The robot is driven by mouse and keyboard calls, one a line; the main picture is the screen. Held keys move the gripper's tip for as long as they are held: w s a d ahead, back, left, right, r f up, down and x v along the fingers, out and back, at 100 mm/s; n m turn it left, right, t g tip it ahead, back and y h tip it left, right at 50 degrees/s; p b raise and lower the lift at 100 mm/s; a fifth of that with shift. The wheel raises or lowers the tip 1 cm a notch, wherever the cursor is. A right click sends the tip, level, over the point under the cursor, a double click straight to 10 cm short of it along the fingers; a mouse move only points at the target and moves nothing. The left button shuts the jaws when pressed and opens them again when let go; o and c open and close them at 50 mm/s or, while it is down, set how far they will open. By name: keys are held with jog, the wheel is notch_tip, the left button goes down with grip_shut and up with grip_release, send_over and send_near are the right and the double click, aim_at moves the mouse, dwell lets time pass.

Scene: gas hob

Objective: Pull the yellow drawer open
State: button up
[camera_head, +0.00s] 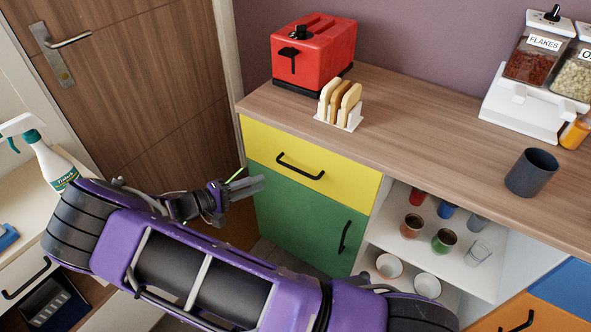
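The yellow drawer (345,178) is at the top left of the cabinet, under the wooden counter. Its front looks flush with the cabinet, so it appears closed. Its black bar handle (301,167) lies across the front, left of the middle. My gripper (260,184) is to the left of and lower than the handle, apart from it in the picture. It overlaps the left edge of the green front and holds nothing that I can see. The fingers are small and seen side-on, so their opening is unclear.
A green door (300,225) with a black handle is below the drawer. Open shelves with cups (411,226) are to its right. A red toaster (313,52), a toast rack (340,105) and a dark cup (531,172) stand on the counter (430,130). A spray bottle (50,165) stands left.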

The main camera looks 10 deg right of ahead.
aim_at(296, 169)
jog(key=x, duration=1.4)
jog(key=shift+a, duration=0.1)
grip_shut()
dwell(0.9)
